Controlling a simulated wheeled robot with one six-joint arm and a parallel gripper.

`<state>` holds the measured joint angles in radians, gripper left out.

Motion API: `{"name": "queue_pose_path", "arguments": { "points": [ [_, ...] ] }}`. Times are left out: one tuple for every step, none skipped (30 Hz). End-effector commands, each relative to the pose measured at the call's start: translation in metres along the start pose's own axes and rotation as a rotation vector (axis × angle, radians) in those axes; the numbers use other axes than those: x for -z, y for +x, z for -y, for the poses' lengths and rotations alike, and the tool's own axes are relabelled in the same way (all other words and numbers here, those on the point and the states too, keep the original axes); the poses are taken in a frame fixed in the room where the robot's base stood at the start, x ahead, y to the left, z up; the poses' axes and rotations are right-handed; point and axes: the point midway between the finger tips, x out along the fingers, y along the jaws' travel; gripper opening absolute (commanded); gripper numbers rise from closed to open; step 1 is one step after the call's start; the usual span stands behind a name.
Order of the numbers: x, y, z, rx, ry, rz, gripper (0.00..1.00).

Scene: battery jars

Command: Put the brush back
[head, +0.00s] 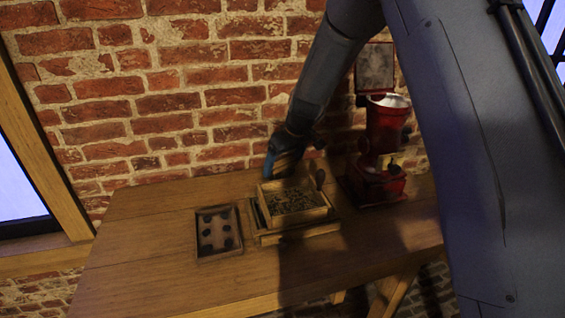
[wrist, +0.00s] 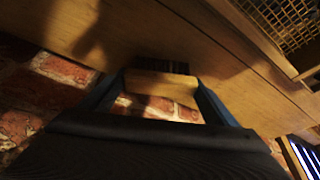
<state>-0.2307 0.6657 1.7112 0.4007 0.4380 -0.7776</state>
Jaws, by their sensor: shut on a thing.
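A brush with a pale wooden back (wrist: 160,84) and dark bristles is between the two blue fingers of my gripper (wrist: 158,92) in the wrist view. My gripper is shut on it, and the bristles point toward the wooden table. In the head view, my gripper (head: 274,172) is near the wall, behind and slightly left of a wooden box with a mesh or grainy top (head: 293,202). The brush cannot be made out in the head view. Whether the bristles touch the table cannot be told.
A shallow tray with several dark round spots (head: 218,232) lies left of the box. A red grinder-like machine (head: 386,135) stands to the right. The brick wall (head: 190,85) is close behind. The table (head: 140,235) is bare at left and in front.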

Motion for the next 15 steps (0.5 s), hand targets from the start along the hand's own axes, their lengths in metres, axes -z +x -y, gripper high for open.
{"name": "queue_pose_path", "arguments": {
  "points": [
    [0.0007,-0.0006,-0.0003,-0.001,0.0,-0.001,0.61],
    [0.0006,-0.0005,-0.0003,0.0,0.0,-0.001,0.61],
    [0.0006,-0.0005,-0.0003,0.0,0.0,-0.001,0.61],
    [0.0005,-0.0004,-0.0003,0.0,0.0,-0.001,0.61],
    [0.0004,-0.0001,-0.0003,0.0,0.0,-0.001,0.61],
    [0.0001,0.0009,-0.0004,0.0,0.0,-0.001,0.61],
    [-0.0003,0.0019,-0.0004,0.0,0.0,-0.001,0.61],
    [-0.0007,0.0029,-0.0004,0.0,0.0,-0.001,0.61],
    [-0.0009,0.0028,-0.0003,0.0,0.0,0.0,0.85],
    [-0.0008,0.0024,-0.0002,0.0,0.0,0.0,0.9],
    [-0.0007,0.0022,-0.0002,0.0,0.0,0.0,0.95],
    [-0.0007,0.0021,-0.0002,0.0,0.0,0.0,1.0],
    [-0.0006,0.002,-0.0002,0.0,0.0,0.0,1.0],
    [-0.0006,0.002,-0.0002,0.0,0.0,0.0,1.0],
    [-0.0006,0.0019,-0.0002,0.0,0.0,0.0,1.0]
  ]
}}
